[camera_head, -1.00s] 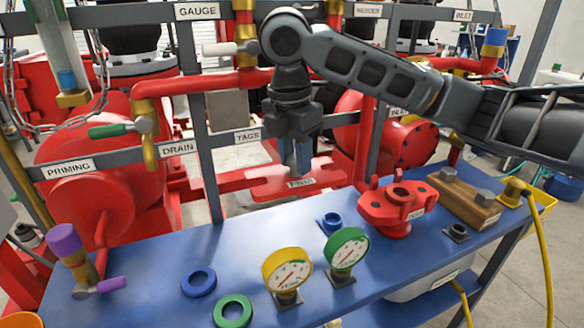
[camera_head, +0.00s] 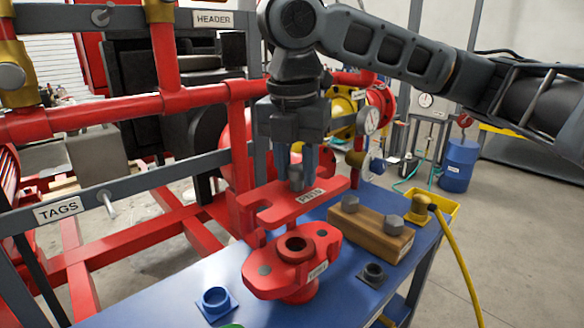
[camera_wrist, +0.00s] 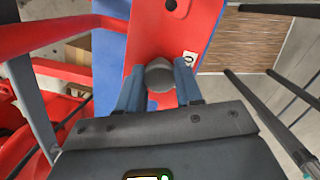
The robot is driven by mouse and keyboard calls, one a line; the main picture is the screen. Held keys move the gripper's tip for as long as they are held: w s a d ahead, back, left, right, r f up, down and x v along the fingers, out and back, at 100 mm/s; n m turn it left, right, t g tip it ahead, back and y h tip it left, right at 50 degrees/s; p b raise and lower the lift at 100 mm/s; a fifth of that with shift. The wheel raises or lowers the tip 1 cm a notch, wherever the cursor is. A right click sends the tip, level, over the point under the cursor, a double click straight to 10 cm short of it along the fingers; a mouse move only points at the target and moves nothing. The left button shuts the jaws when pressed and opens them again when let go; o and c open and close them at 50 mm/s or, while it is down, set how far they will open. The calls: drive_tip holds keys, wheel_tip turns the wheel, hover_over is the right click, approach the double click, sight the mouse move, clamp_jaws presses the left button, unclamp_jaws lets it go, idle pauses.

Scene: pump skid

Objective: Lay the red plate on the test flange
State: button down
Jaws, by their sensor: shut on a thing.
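The red plate (camera_head: 283,207) is a flat piece with a slotted left end, a label and a grey knob (camera_head: 296,176) on top. My gripper (camera_head: 297,165) is shut on the knob and holds the plate roughly level. In the wrist view, the two blue fingers (camera_wrist: 158,88) sit on either side of the knob, with the red plate (camera_wrist: 178,35) beyond it. The red test flange (camera_head: 291,262) stands on the blue bench, with a dark central bore and bolt holes. The plate is above and behind the flange in the head view, apart from its top face as far as I can tell.
A wooden block (camera_head: 371,229) with two grey bolts is right of the flange. A blue ring fitting (camera_head: 216,303) and a dark socket (camera_head: 373,273) are on the bench (camera_head: 165,295). A yellow hose (camera_head: 462,255) hangs at the right. Red pipes and a grey rail stand behind.

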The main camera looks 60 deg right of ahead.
sight(295, 190)
drive_tip(key=shift+f+b, duration=2.8)
drive_tip(key=shift+f, duration=0.05)
drive_tip(key=shift+p, duration=1.05)
drive_tip(key=shift+f+b, duration=1.35)
drive_tip(key=shift+f, duration=0.8)
idle(0.5)
drive_tip(key=c, duration=0.7)
unclamp_jaws()
drive_tip(key=shift+o, duration=0.2)
drive_tip(key=shift+a+r+p, duration=0.15)
drive_tip(key=shift+r+p, duration=0.05)
drive_tip(key=shift+r, duration=1.1)
drive_tip(key=shift+a+r+p, duration=0.2)
drive_tip(key=shift+r, duration=1.1)
drive_tip(key=shift+a+r+p, duration=0.15)
drive_tip(key=shift+r+p, duration=0.05)
drive_tip(key=shift+r, duration=1.1)
